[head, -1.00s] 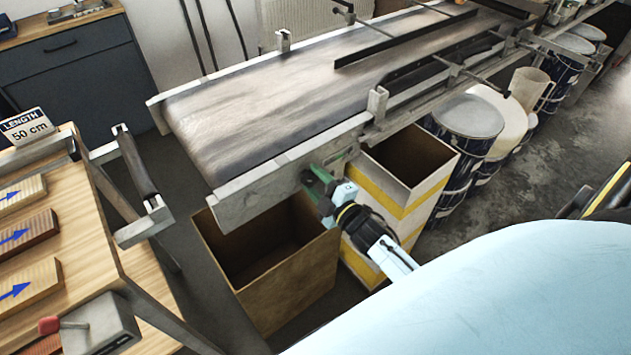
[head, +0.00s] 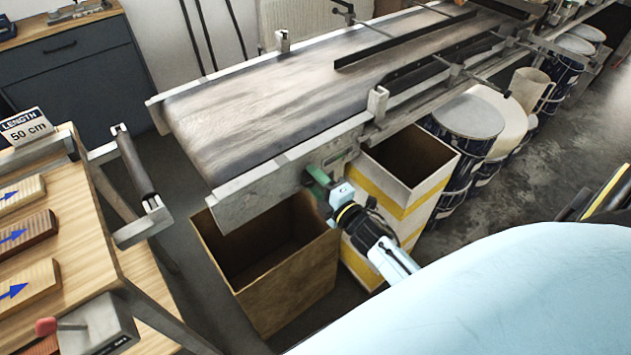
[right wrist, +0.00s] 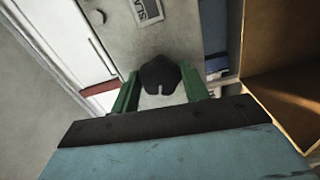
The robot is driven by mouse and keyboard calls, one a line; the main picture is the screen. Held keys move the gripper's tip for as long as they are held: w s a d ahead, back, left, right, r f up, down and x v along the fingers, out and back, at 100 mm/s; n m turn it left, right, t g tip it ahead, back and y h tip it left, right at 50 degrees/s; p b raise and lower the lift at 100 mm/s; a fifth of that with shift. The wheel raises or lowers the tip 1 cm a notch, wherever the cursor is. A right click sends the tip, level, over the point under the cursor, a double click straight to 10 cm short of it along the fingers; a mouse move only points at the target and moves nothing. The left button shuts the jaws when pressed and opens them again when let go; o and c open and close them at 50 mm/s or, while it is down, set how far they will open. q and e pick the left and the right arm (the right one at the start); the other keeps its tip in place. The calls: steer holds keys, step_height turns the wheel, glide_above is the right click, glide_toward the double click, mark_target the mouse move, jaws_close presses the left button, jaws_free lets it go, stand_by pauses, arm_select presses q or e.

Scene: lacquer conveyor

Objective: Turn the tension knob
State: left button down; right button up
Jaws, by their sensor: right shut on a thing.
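The tension knob (right wrist: 160,76) is a dark, rounded knob on the grey side plate of the conveyor (head: 240,190). A small light notch shows on its lower edge in the right wrist view. My right gripper (head: 316,180) is at the plate near the conveyor's near end. In the right wrist view its two green fingers (right wrist: 160,90) stand on either side of the knob, shut on it. In the head view the gripper hides the knob. My left gripper is not in view.
An open cardboard box (head: 275,290) stands below the conveyor's end. A taller yellow-and-white striped bin (head: 425,205) stands right beside my right gripper. Blue drums (head: 467,118) line the conveyor's side. A wooden bench (head: 95,225) with blocks is at left.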

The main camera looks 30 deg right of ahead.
steer(key=o, duration=1)
steer(key=s, duration=0.9)
steer(key=s+d, duration=0.1)
steer(key=s, duration=0.3)
steer(key=shift+s, duration=0.2)
